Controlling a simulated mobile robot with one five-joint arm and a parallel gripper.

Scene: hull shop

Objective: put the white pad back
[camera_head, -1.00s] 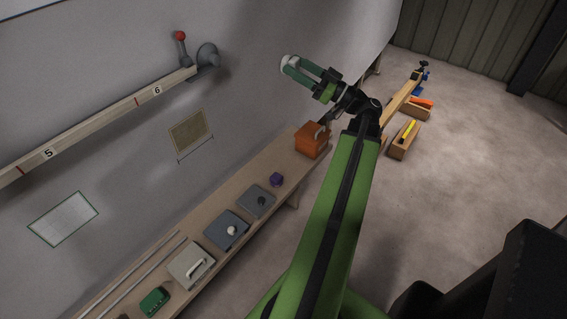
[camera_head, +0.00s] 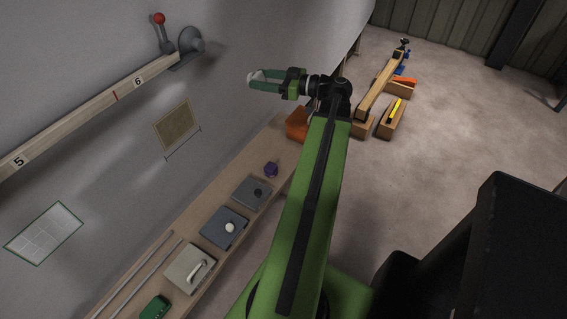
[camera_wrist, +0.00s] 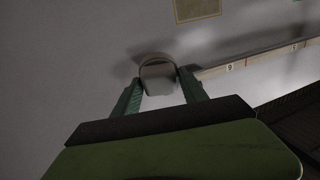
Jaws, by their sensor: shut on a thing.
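My gripper (camera_head: 257,80) is held up in front of the grey wall, above the far end of the bench. Its green fingers are closed on a small whitish pad (camera_head: 251,76) at their tips. In the wrist view, the pad (camera_wrist: 158,78) looks like a rounded pale-grey piece between the two fingers (camera_wrist: 161,82). The pad appears clear of the bench; whether it touches the wall cannot be told.
The bench (camera_head: 153,257) along the wall holds a pale handled block (camera_head: 183,272), grey plates with knobs (camera_head: 225,238), a purple piece (camera_head: 271,169) and an orange box (camera_head: 297,124), partly hidden. A numbered rail (camera_head: 88,113) runs along the wall. Wooden boxes (camera_head: 389,127) lie beyond; floor is open right.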

